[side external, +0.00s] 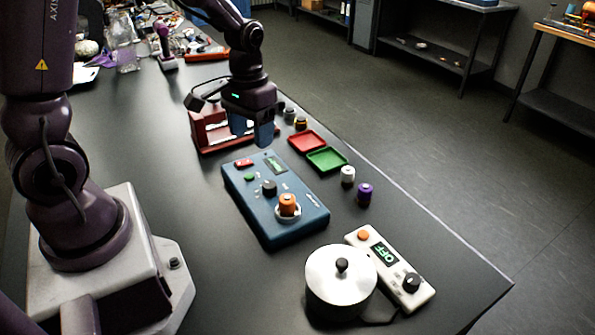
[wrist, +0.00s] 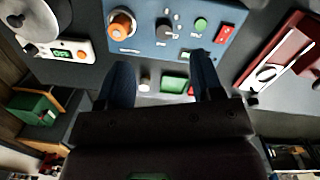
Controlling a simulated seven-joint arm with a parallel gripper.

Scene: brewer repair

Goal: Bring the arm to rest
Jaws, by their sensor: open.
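My gripper (side external: 252,132) hangs above the table behind the far end of the blue brewer box (side external: 262,222), with its fingers pointing down. In the wrist view its two blue fingers (wrist: 160,85) stand wide apart with nothing held between them. The blue box carries an orange knob-like piece (side external: 288,204) on a white ring, a black knob (side external: 269,187), a green button (side external: 249,177), a red switch (side external: 243,163) and a small display (side external: 276,164). The box also shows in the wrist view (wrist: 150,42).
A red tray (side external: 307,142) and a green tray (side external: 327,160) lie right of my gripper. White (side external: 348,175) and purple (side external: 365,193) pieces stand nearby. A lidded pot (side external: 340,285) and a white panel reading OFF (side external: 390,268) are in front. A red stand (side external: 208,132) is close behind my gripper.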

